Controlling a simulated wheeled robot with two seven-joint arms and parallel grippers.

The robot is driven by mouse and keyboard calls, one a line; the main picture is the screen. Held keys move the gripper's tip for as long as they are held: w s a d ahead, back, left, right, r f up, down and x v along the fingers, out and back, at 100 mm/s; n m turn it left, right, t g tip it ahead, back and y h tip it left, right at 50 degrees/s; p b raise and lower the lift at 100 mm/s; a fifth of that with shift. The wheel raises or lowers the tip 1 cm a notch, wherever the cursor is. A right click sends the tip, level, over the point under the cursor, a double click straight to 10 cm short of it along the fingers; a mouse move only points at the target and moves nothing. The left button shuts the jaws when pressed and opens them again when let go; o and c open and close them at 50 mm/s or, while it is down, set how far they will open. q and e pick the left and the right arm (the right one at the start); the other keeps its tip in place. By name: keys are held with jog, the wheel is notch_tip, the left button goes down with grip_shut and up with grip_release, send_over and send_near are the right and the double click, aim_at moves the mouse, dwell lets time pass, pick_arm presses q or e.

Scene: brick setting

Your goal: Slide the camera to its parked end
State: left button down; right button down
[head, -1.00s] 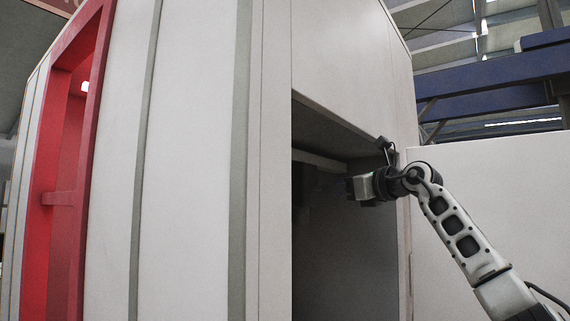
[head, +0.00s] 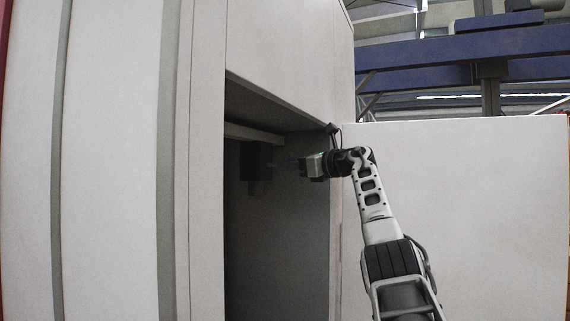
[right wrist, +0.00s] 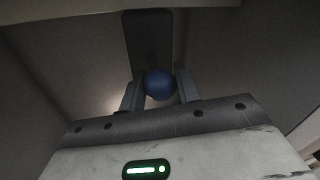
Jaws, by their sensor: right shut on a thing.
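The camera (head: 254,160) is a dark box that hangs under a pale rail (head: 253,133) inside the open recess of the white cabinet. My right gripper (head: 293,164) reaches into the recess from the right, just beside the camera. In the right wrist view, my right gripper (right wrist: 158,89) is shut on a round blue knob (right wrist: 158,84). Behind the knob is a dark upright part (right wrist: 148,40), which seems to be the camera. The grip itself is too small and dark to make out in the head view. My left gripper is not in view.
The recess (head: 285,250) is dark and looks empty below the camera. Its right side wall stands close to my right wrist. A small dark fitting (head: 334,129) sits at the upper right edge. A plain white panel (head: 460,210) stands to the right.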

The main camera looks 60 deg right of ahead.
jog(key=shift+s+d+r, duration=0.1)
jog(key=shift+r, duration=0.05)
jog(key=c, duration=1.2)
grip_release()
jog(key=shift+o, duration=0.7)
jog(key=shift+d, duration=0.2)
jog(key=shift+a, duration=0.1)
jog(key=shift+s+f, duration=0.2)
jog(key=shift+s, duration=0.1)
jog(key=s+a+b, duration=0.2)
jog(key=s, duration=1.3)
jog(key=shift+b, duration=0.3)
jog(key=shift+s, duration=0.1)
